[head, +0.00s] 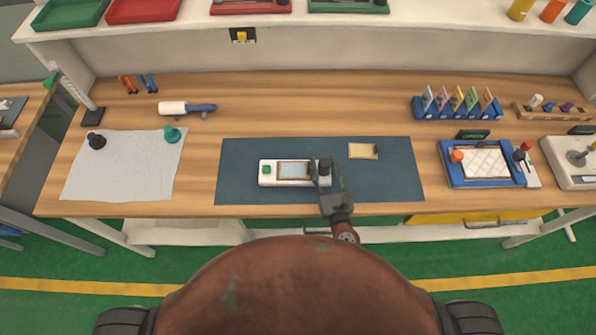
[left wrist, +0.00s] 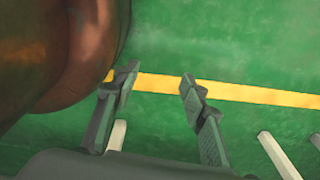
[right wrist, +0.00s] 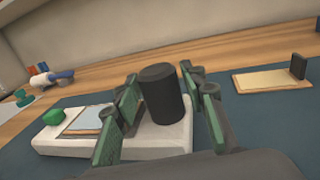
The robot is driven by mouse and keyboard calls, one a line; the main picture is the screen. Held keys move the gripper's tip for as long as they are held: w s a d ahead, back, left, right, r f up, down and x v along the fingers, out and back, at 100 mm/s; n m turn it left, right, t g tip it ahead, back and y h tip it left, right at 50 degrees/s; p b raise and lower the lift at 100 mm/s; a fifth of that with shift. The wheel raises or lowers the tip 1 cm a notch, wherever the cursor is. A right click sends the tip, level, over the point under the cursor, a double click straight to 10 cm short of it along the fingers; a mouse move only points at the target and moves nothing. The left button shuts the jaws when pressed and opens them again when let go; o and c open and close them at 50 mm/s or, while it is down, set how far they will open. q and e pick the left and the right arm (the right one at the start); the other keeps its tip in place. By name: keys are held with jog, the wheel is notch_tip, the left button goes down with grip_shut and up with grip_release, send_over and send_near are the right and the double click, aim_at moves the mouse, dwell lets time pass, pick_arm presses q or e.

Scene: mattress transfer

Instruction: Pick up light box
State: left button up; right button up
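The light box (head: 267,180) is a white slab with a green button, a framed pale panel and a black cylindrical knob. It lies on the dark mat (head: 240,150) in the middle of the bench and also shows in the right wrist view (right wrist: 60,141). My right gripper (head: 327,172) is at the light box's right end. In the right wrist view its open fingers stand on either side of the black knob (right wrist: 162,95), with gaps visible beside it. My left gripper (left wrist: 158,80) is open and empty above the green floor, outside the head view.
A small tan board (head: 362,151) with a dark block lies on the mat to the right. A blue tray device (head: 452,176) stands farther right. A grey cloth (head: 120,180) with two small knobbed items and a white roller (head: 173,108) are on the left.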

jog(key=c, duration=0.5)
jog(key=shift+c, duration=1)
jog(key=c, duration=0.3)
pick_arm(q)
jog(key=shift+s, duration=0.55)
pick_arm(e)
grip_shut()
jog(key=shift+r, duration=0.15)
